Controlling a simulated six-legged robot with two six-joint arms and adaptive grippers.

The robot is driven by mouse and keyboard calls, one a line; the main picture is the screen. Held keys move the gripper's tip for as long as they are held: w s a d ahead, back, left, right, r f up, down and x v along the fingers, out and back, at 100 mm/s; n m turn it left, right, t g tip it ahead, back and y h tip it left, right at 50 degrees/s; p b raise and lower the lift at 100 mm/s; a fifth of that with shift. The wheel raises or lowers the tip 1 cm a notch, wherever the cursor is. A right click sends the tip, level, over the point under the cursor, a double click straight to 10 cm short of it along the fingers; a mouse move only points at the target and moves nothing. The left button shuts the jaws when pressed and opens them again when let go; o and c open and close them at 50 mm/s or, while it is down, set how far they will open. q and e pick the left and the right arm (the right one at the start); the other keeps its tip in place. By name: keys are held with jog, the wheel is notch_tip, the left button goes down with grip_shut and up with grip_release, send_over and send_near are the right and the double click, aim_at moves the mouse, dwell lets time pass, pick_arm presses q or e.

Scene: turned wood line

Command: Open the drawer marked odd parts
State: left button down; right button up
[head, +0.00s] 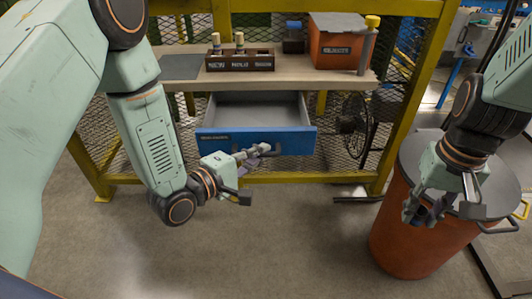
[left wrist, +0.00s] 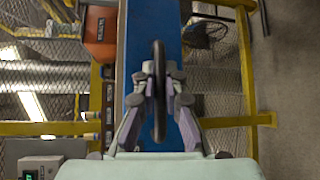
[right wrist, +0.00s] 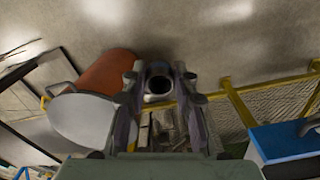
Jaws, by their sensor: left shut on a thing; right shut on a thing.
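The blue drawer (head: 297,142) under the workbench stands open, pulled out toward me, and its grey inside looks empty. A small label (head: 215,137) sits at the left of its front, too small to read surely. My left gripper (head: 265,149) is shut on the drawer's dark bar handle (left wrist: 159,90), which lies between its fingers in the left wrist view. My right gripper (head: 423,213) is over by the orange drum, shut on a small dark round-ended object (right wrist: 158,86). The drawer front (right wrist: 285,141) also shows in the right wrist view.
The bench top (head: 300,80) carries a grey mat (head: 180,67), a dark compartment tray (head: 240,66), an orange box (head: 337,45) and a yellow-capped cylinder (head: 367,45). An orange drum (head: 400,240) with a grey lid stands at right. Floor before the drawer is clear.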

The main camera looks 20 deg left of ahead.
pick_arm(q)
jog(key=c, duration=1.7)
grip_release()
jog(key=shift+v, duration=6.05)
